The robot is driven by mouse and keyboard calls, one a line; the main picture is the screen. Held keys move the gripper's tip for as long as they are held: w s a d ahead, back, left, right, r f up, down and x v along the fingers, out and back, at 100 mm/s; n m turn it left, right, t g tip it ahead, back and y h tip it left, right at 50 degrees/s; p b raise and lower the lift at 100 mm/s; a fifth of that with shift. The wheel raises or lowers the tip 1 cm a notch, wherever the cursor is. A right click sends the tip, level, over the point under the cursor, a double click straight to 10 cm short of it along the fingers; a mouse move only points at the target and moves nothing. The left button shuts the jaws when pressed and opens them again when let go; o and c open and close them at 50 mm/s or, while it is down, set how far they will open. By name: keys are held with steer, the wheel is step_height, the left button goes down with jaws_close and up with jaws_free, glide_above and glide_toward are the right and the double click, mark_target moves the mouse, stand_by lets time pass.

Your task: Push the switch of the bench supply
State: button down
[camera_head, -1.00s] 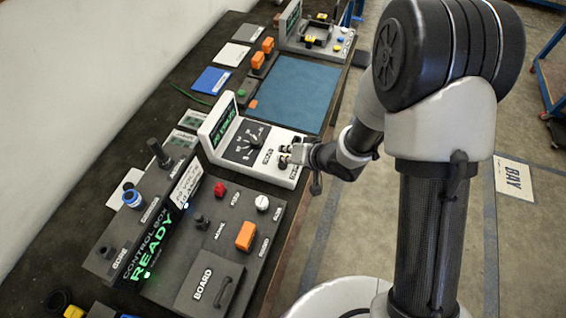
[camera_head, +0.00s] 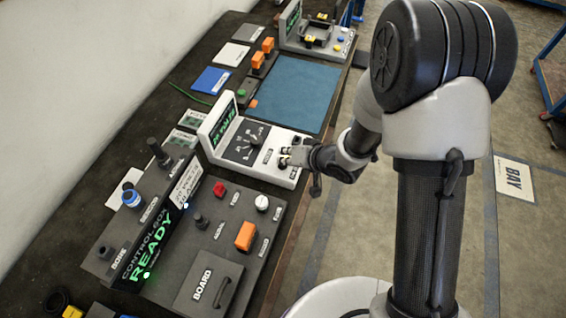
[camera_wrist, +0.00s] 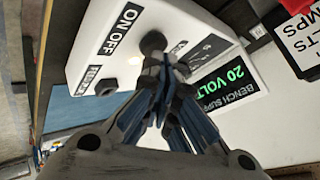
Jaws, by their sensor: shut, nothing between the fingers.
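The bench supply (camera_head: 222,158) is a white sloped box with a dark dial plate and a green lit display. In the wrist view, the bench supply (camera_wrist: 90,70) shows an "ON OFF" label, and its display (camera_wrist: 222,80) reads "20 VOLTS". A dark rounded part (camera_wrist: 152,42), seemingly the switch, stands beside that label. My gripper (camera_head: 285,157) is over the supply's front right part. In the wrist view my gripper (camera_wrist: 163,72) is shut and empty, its tips right at the dark part. I cannot tell whether they touch. The tips partly hide the panel.
A dark control box (camera_head: 125,225) reading "READY" and a panel with a red button (camera_head: 219,189) and an orange switch (camera_head: 245,236) stand nearer. A blue mat (camera_head: 290,90) lies beyond the supply. The table's edge runs under my arm.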

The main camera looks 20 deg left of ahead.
stand_by(0.3)
steer(key=shift+r+p, duration=0.55)
steer(key=shift+p, duration=0.2)
steer(key=shift+r, duration=0.1)
step_height(320, 180, up, 6)
steer(key=p, duration=0.5)
steer(key=shift+p, duration=0.4)
